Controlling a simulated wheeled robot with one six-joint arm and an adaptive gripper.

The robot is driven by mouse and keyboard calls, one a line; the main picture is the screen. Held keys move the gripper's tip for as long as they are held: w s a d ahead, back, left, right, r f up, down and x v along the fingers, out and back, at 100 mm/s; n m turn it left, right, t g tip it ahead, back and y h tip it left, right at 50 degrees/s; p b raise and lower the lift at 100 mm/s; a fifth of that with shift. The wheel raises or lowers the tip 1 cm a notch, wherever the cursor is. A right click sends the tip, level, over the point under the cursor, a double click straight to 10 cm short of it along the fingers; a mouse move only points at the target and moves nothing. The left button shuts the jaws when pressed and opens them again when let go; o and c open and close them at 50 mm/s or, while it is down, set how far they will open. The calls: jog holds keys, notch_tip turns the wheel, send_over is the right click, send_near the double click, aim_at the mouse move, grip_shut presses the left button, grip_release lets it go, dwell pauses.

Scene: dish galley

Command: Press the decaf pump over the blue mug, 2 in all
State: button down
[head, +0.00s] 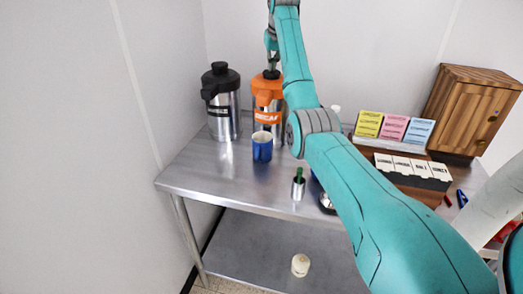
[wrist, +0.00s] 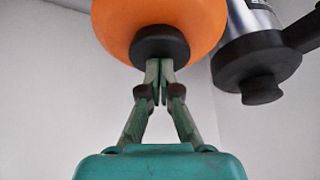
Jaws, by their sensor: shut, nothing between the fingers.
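The decaf dispenser (head: 267,98) is a steel airpot with an orange top and an orange label, standing at the back of the steel table. Its dark round pump knob (wrist: 160,44) shows in the wrist view on the orange top (wrist: 190,20). The blue mug (head: 262,147) stands upright in front of the decaf dispenser. My gripper (wrist: 160,66) is shut and empty, with its fingertips at the knob; whether they touch it I cannot tell.
A second airpot with a black top (head: 222,100) stands left of the decaf one. A small steel cup (head: 298,187) holds something green. Colored packets (head: 393,127), a labeled box (head: 413,170) and a wooden cabinet (head: 470,110) stand at right. The table's left front (head: 215,170) is clear.

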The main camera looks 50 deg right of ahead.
jog(key=shift+r, duration=1.5)
notch_tip(320, 180, up, 6)
dwell(0.4)
dwell(0.5)
